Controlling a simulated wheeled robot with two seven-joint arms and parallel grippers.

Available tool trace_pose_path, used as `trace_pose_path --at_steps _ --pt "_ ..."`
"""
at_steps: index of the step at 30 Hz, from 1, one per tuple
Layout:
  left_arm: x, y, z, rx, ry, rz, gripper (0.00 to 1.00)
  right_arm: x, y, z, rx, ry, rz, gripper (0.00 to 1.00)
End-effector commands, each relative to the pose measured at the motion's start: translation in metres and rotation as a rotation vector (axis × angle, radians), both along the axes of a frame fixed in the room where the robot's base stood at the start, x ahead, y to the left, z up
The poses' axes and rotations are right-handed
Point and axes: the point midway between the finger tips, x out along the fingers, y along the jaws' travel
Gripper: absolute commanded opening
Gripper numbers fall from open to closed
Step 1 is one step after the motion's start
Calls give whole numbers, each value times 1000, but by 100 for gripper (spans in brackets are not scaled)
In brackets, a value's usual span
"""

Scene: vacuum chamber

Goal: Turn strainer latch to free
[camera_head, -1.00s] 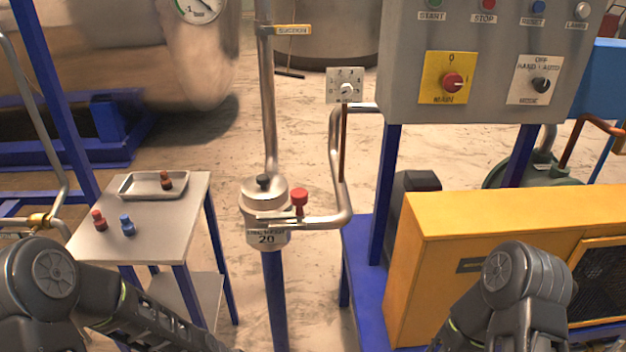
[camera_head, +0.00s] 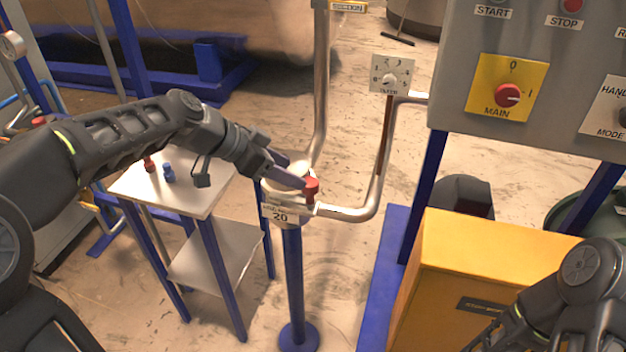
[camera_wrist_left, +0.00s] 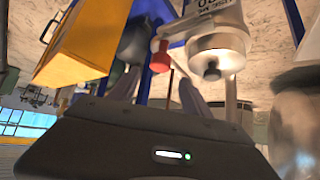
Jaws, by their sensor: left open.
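The strainer is a pale metal canister (camera_head: 280,212) marked 20, upright on a blue post and joined to steel pipes. The latch knob is red (camera_head: 311,187) and stands at the strainer's right side. In the left wrist view the red knob (camera_wrist_left: 161,57) shows beside the strainer (camera_wrist_left: 218,48), with a black knob on its lid. My left gripper (camera_head: 292,172) is open, its fingers over the strainer's lid and close to the red knob. I cannot tell whether they touch it. The gripper hides part of the lid. My right arm is at the lower right; its gripper is out of view.
A small table (camera_head: 196,193) with red and blue pieces stands left of the strainer. A yellow cabinet (camera_head: 490,262) and a grey control panel (camera_head: 560,75) are on the right. A dial plate (camera_head: 391,76) sits behind the bent pipe (camera_head: 372,200).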

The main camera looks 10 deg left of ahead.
Motion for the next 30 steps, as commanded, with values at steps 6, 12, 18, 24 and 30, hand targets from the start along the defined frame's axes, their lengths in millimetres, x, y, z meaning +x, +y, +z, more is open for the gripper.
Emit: trace_pose_path --at_steps 6,12,18,24,30 --pt "8 -11 -13 -1 4 -2 56 0 -1 5 -2 2 -2 0" --pt "23 -28 -35 -1 5 -1 56 -1 -1 13 -3 4 -2 0" --pt "34 -39 -51 -1 2 -1 56 -2 -1 17 -5 6 -3 0" --pt "36 -41 -55 0 1 1 56 -2 -1 16 -5 7 -3 0" --pt "36 -41 -55 0 1 1 51 -2 -1 16 -5 7 -3 0"
